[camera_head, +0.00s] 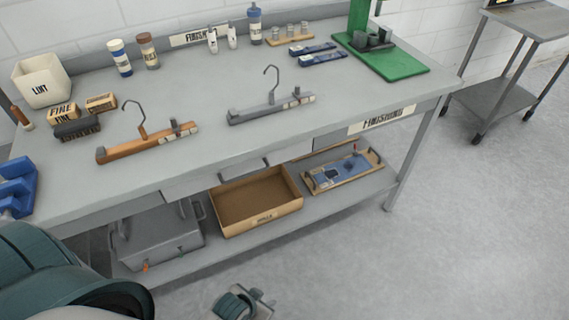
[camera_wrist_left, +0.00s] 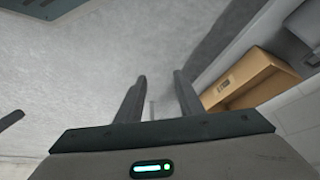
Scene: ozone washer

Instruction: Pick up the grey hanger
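The grey hanger (camera_head: 270,108) lies on the bench top, right of the brown hanger, with its metal hook pointing up. The brown hanger (camera_head: 148,142) lies to its left and nearer the front edge. My left gripper (camera_head: 243,302) shows at the bottom of the head view, low in front of the bench and well away from the grey hanger. In the left wrist view its two dark fingers (camera_wrist_left: 158,98) stand apart with nothing between them. My right gripper is not in view.
The grey bench (camera_head: 215,135) carries a white bin (camera_head: 41,80), small boxes (camera_head: 63,112), bottles (camera_head: 120,58) and a green stand (camera_head: 395,62). Its lower shelf holds a cardboard box (camera_head: 256,200), also in the wrist view (camera_wrist_left: 250,80), and a tray (camera_head: 342,172).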

